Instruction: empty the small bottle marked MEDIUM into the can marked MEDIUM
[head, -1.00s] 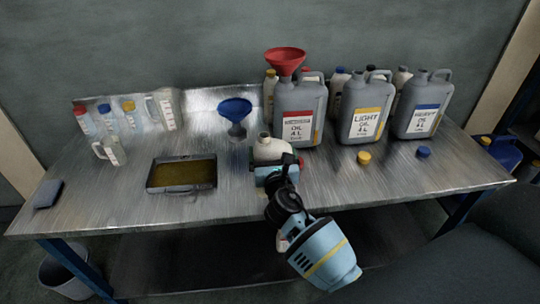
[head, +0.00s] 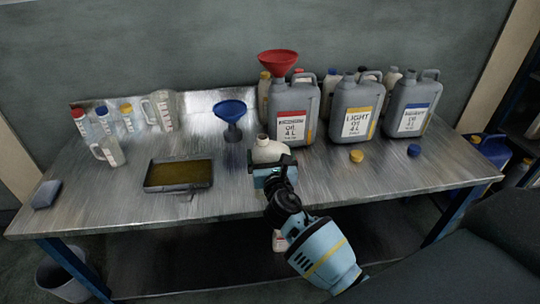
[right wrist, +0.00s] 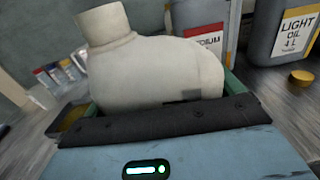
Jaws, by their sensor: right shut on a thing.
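My right gripper (head: 272,168) is shut on a cream-white bottle (head: 268,150), in front of the can marked MEDIUM. The bottle's open neck (right wrist: 103,22) points up in the right wrist view, slightly tilted there. A pale patch with red below the gripper in the head view appears to be its lower part; its lettering is hidden. The grey can marked MEDIUM (head: 309,108) has a red label and stands upright on the bench. A red funnel (head: 278,62) sits on its top. The bottle is apart from the funnel. My left gripper is not in view.
LIGHT (head: 354,103) and blue-labelled (head: 412,107) cans stand to the right, their yellow (head: 356,156) and blue (head: 414,150) caps in front. A blue funnel (head: 231,120), an oil tray (head: 178,188) and jugs stand left. Several small bottles stand behind the cans.

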